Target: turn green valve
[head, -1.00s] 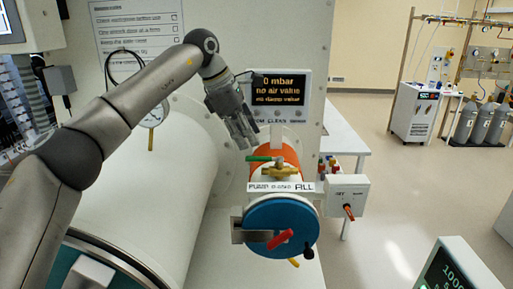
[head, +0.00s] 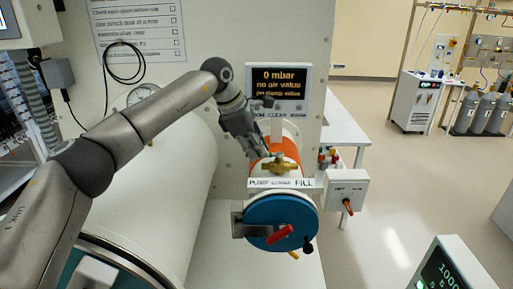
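The valve on the orange and white cylinder (head: 284,145) shows its brass body (head: 281,167), just above the label strip. Its green handle does not show now; my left gripper (head: 262,146) covers the spot left of the brass body where it was. My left gripper points down at the valve, its dark fingers close to the brass body. I cannot tell if the fingers touch or hold the handle, or how far apart they are. My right gripper is not in view.
Below the label strip (head: 282,183) is a blue round door (head: 281,222) with a red handle (head: 280,235). A display (head: 279,82) reading 0 mbar hangs just above my gripper. Open floor lies further right.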

